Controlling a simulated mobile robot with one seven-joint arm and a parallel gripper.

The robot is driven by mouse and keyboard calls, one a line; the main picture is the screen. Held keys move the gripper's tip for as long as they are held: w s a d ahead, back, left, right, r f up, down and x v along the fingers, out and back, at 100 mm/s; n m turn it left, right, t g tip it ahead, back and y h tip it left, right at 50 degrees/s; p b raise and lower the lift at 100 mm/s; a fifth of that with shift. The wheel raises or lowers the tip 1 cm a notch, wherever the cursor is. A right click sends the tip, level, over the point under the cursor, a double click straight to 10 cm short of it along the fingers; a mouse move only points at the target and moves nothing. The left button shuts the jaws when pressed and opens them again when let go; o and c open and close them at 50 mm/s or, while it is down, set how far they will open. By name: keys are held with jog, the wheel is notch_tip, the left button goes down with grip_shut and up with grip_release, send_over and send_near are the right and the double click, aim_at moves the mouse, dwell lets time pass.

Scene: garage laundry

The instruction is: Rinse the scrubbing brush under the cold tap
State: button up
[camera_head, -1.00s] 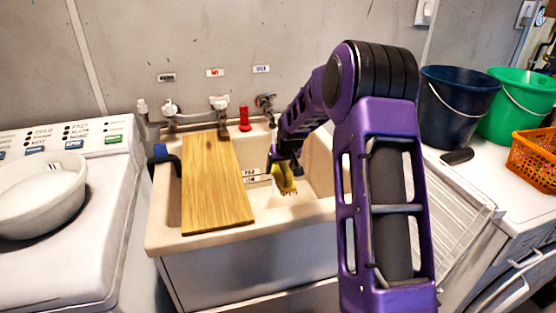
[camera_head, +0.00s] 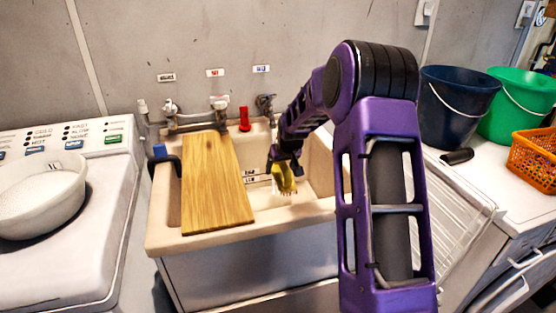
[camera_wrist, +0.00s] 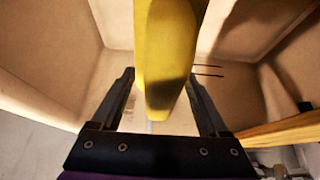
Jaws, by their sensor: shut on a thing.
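The yellow scrubbing brush (camera_head: 287,184) hangs inside the right part of the pale sink (camera_head: 215,242), bristles downward. My gripper (camera_head: 284,164) is shut on it; in the wrist view my gripper's two dark fingers (camera_wrist: 163,100) stand on either side of the yellow brush body (camera_wrist: 165,55). Several taps line the back wall, the right one (camera_head: 265,102) under a blue-marked label (camera_head: 261,69), the middle one (camera_head: 219,103) under a red-marked label (camera_head: 215,72). The brush is in front of and below the right tap. I cannot tell clearly whether water runs on it.
A wooden board (camera_head: 215,185) covers the sink's left part. A red bottle-like item (camera_head: 244,119) stands at the back rim. A white tub (camera_head: 38,200) is on the left machine. Dark (camera_head: 455,108) and green (camera_head: 518,108) buckets and an orange basket (camera_head: 532,158) stand at right.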

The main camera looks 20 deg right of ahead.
aim_at(283, 166)
jog(key=shift+s+a+r+p, duration=0.15)
jog(key=shift+s+r+p, duration=0.2)
jog(key=shift+s+r, duration=0.8)
jog(key=shift+s+a+r+p, duration=0.1)
jog(key=shift+s+r+p, duration=0.2)
jog(key=shift+s+r, duration=0.85)
jog(key=shift+s+f, duration=0.15)
jog(key=shift+f, duration=0.05)
